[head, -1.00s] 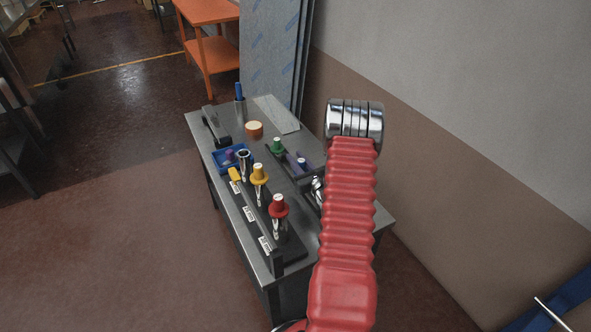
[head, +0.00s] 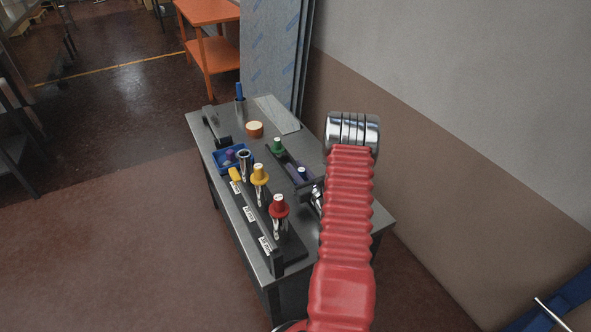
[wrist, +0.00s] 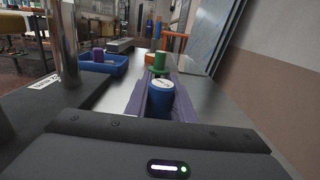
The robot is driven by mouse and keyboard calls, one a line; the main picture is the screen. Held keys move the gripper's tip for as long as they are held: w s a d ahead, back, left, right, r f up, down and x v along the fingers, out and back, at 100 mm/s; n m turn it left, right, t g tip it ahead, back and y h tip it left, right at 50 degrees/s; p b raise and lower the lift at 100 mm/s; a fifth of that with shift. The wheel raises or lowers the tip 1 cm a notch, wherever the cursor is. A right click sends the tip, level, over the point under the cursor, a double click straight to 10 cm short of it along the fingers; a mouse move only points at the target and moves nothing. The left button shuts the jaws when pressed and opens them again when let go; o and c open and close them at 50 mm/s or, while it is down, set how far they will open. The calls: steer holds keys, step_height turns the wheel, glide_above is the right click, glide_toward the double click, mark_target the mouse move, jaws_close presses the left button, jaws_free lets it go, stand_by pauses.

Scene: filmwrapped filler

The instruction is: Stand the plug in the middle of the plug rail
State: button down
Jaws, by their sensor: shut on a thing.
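My gripper (wrist: 160,110) has purple fingers, shut around a blue plug with a white top (wrist: 160,88). In the head view the plug (head: 302,171) shows as a small white top beside my gripper. It looks upright. Its lower end is hidden by the fingers, so I cannot tell whether it touches the rail. The dark plug rail (head: 288,157) runs beneath and ahead of it. A green plug (head: 277,145) stands at the rail's far end; it also shows just beyond the fingertips in the wrist view (wrist: 161,63).
A labelled dark rack (head: 249,213) with red-topped (head: 279,207) and yellow-topped (head: 259,175) pieces stands left of my gripper. A blue tray (head: 222,165) holding a purple piece and an orange-brown round (head: 254,129) lie farther back. A wall rises on the right.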

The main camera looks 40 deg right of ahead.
steer(key=c, duration=1.5)
jaws_free()
steer(key=shift+f, duration=0.1)
steer(key=v, duration=1.2)
steer(key=shift+r, duration=0.25)
